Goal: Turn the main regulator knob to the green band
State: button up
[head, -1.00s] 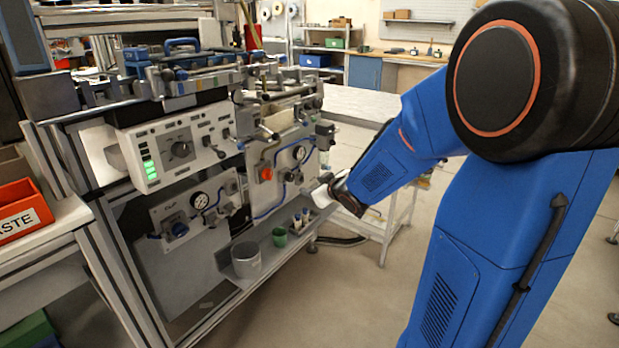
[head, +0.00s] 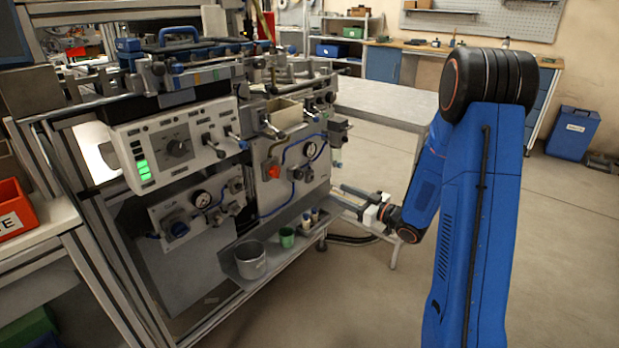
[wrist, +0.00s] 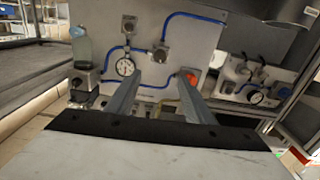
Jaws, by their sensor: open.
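I cannot read which knob is the main regulator, and no green band is readable on the gauges. My gripper (head: 343,197) is open and empty, low and to the right of the panels, apart from the knobs.
A trough under the panels holds a grey cup (head: 250,262), a green cup (head: 287,238) and small bottles. A control box (head: 178,150) with green lights hangs above. A grey table (head: 385,105) stands behind my arm. Open floor lies to the right.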

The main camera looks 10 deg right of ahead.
aim_at(301, 176)
jog(key=x, duration=1.7)
jog(key=c, duration=1)
jog(key=shift+c, duration=0.2)
jog(key=shift+m, duration=0.3)
jog(key=m, duration=0.5)
jog(key=shift+f, duration=0.1)
jog(key=m, duration=0.6)
